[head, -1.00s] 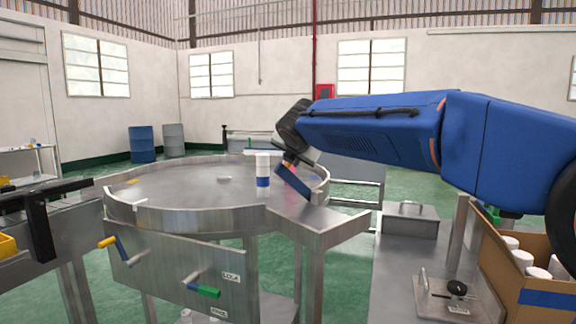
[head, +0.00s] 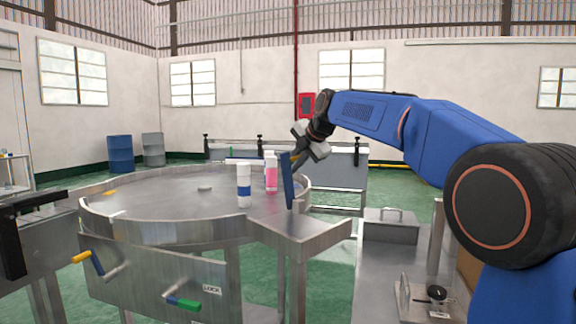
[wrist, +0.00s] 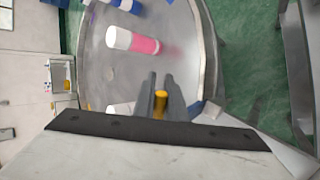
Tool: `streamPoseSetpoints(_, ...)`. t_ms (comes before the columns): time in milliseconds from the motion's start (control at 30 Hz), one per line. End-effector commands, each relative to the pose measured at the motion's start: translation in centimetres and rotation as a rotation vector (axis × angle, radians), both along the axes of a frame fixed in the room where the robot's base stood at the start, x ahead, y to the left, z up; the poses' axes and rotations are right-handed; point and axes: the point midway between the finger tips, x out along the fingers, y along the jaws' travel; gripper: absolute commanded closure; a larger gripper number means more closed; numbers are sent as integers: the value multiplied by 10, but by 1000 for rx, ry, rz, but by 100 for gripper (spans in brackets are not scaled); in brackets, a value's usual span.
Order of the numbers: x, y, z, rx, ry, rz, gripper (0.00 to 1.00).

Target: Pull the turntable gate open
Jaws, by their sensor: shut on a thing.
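The turntable (head: 150,192) is a round steel table with a raised rim. The turntable gate (head: 288,182) is a narrow blue panel at its right side, by the steel outlet shelf (head: 300,228), seen almost edge-on. My gripper (head: 299,154) is at the top of the gate. In the wrist view my gripper (wrist: 161,92) is shut on the yellow gate knob (wrist: 160,104), which shows between the fingers. Whether the outlet is fully clear cannot be told.
A white can with a blue band (head: 244,186) and a pink can (head: 271,172) stand on the turntable left of the gate. The pink can also shows in the wrist view (wrist: 132,40). Crank handles (head: 183,304) are on the front panel. A lidded steel box (head: 390,226) stands right.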

Motion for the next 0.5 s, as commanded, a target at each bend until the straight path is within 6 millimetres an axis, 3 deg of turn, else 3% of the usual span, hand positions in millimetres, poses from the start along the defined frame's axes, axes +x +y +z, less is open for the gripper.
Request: streamPoseSetpoints(500,14,-16,-9,135,114,-2,100)
